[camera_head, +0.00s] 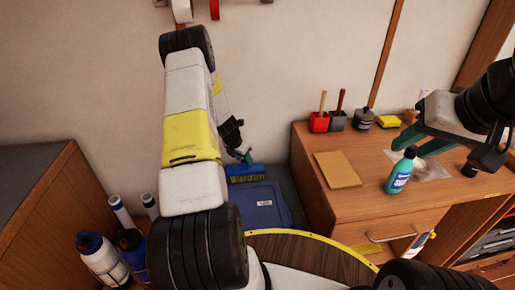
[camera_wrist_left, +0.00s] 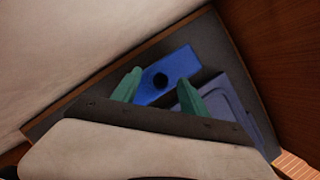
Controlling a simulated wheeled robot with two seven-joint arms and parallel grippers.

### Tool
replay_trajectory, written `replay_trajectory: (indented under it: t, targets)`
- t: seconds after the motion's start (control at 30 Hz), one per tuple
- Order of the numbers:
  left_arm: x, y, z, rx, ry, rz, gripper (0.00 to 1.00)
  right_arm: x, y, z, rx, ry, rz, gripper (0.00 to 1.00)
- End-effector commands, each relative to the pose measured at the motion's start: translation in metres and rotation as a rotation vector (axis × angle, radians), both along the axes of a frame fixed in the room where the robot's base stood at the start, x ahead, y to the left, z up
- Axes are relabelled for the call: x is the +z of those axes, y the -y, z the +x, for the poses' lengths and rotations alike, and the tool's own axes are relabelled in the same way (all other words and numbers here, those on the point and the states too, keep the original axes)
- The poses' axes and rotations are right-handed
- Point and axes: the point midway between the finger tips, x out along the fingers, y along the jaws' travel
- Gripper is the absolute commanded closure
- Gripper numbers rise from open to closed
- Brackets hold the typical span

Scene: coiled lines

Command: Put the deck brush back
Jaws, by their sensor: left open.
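The deck brush is a blue block (camera_head: 245,171) with yellow bristles, low by the wall at the blue bin's back edge. In the left wrist view the blue block (camera_wrist_left: 172,72) shows a dark round spot on top; I see no handle. My left gripper (camera_head: 241,152) reaches down just over the brush. In the left wrist view its green fingers (camera_wrist_left: 159,77) are apart, with part of the block seen between and beyond them. I cannot tell whether they touch it. My right gripper (camera_head: 446,148) is open, over the desk at the right.
A blue lidded bin (camera_head: 262,207) stands on the floor between a wooden cabinet (camera_head: 42,215) and the desk (camera_head: 345,207). The desk holds a green bottle (camera_head: 400,170), a red pot (camera_head: 319,122) and a yellow sponge (camera_head: 388,122). Several bottles (camera_head: 100,258) stand at the lower left.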

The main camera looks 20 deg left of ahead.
Motion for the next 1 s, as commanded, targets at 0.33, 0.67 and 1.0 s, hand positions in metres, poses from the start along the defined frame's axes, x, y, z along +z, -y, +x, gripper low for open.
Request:
replay_trajectory:
  t: [0.33,0.67,1.0]
  targets:
    - [0.07,-0.01,-0.026,0.001,0.004,0.002,0.48,0.0,0.0,0.0,0.0,0.0,0.0,0.64]
    - [0.11,-0.006,-0.036,-0.056,0.019,0.017,0.48,0.0,0.0,0.0,0.0,0.0,0.0,0.64]
    - [0.27,0.078,-0.07,-0.795,0.218,0.271,0.48,0.0,0.0,0.0,0.0,0.0,0.0,0.64]
